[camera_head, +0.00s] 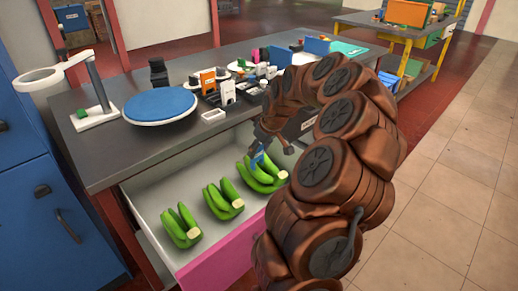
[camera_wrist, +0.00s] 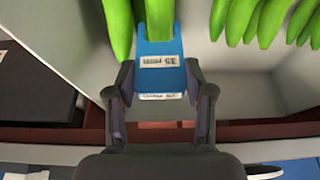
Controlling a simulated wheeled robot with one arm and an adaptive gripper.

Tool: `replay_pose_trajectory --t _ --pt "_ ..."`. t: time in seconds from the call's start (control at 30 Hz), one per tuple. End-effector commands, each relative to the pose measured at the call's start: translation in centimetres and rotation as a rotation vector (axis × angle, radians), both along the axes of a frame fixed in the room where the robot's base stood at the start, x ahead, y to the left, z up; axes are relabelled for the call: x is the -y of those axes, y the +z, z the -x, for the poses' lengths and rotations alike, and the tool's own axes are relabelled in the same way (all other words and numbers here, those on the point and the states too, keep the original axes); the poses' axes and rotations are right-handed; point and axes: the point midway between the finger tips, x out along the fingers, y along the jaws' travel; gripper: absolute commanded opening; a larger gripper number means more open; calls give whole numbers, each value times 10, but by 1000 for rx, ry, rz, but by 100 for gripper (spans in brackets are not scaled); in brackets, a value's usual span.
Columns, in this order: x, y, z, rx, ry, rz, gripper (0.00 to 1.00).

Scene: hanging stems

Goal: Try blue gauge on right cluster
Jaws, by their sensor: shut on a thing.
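Three green banana clusters lie in the open drawer. The right cluster (camera_head: 264,178) is the farthest back, nearest my gripper (camera_head: 274,143). My gripper is shut on the blue gauge (camera_head: 257,161), which is at the right cluster's fingers. In the wrist view, my gripper (camera_wrist: 159,88) pinches the gauge (camera_wrist: 160,77) by its sides; its label seems to read 35 mm. A green finger (camera_wrist: 158,18) lies at the gauge's opening, between its two prongs. I cannot tell how snug the fit is.
The left cluster (camera_head: 181,227) and middle cluster (camera_head: 223,199) lie in the white drawer with a pink front (camera_head: 228,258). The grey worktop (camera_head: 110,161) above holds a blue round pad (camera_head: 160,105), a ring-topped stand (camera_head: 92,92) and several small items.

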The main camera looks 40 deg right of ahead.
Motion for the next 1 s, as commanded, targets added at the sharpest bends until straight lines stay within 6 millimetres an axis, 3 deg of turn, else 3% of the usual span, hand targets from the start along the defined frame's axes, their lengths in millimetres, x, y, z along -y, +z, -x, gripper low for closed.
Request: replay_pose_trajectory --t 1.0 --pt "0 -12 0 0 0 0 22"
